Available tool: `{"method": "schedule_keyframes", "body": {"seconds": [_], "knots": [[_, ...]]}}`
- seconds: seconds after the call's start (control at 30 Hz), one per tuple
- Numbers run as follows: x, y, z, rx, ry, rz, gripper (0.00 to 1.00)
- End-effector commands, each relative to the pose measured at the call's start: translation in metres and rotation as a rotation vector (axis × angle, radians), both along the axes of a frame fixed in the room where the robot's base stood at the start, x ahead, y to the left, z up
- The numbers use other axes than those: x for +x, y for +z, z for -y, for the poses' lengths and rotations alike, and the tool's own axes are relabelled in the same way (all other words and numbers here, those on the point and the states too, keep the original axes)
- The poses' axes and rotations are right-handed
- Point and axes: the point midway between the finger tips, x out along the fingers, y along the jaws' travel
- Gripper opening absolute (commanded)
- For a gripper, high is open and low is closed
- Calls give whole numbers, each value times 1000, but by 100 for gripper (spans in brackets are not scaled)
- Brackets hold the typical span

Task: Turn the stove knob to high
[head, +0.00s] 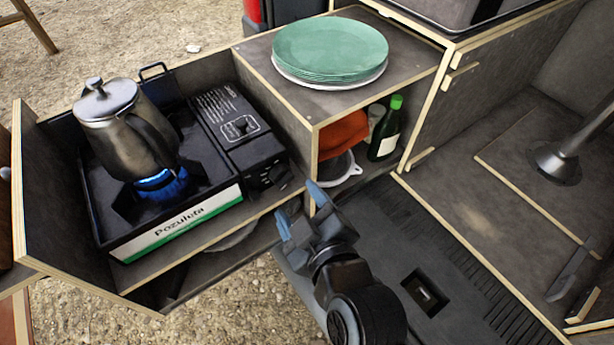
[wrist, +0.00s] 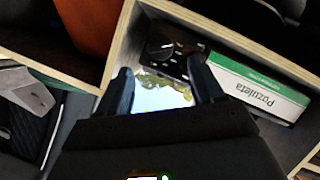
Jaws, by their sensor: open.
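The black camping stove (head: 215,190) sits in the wooden cabinet on the left, with a label reading "Pozuleta" on its front. Its round dark stove knob (head: 276,175) is on the right end of the front face. The knob also shows in the wrist view (wrist: 160,48), ahead of my fingertips. Its pointer setting is too small to read. A blue flame (head: 162,183) burns under a metal kettle (head: 125,130) on the burner. My gripper (head: 300,212) is open and empty, in front of the knob and below it in the picture, apart from it. It also shows in the wrist view (wrist: 160,72).
A wooden divider panel (head: 311,165) stands right of the knob, close to my gripper. Green plates (head: 330,50) are stacked on the cabinet top. A green bottle (head: 386,130) and an orange item (head: 343,133) sit in the shelf below. The van floor at right is mostly clear.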

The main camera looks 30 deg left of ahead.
Motion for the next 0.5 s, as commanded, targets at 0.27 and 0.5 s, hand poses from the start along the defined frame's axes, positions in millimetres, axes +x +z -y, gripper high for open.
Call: {"method": "schedule_keyframes", "body": {"seconds": [0.27, 0.5], "knots": [[23, -13, -33, 1, -1, -1, 67], [36, -22, -51, 2, -2, 0, 67]]}}
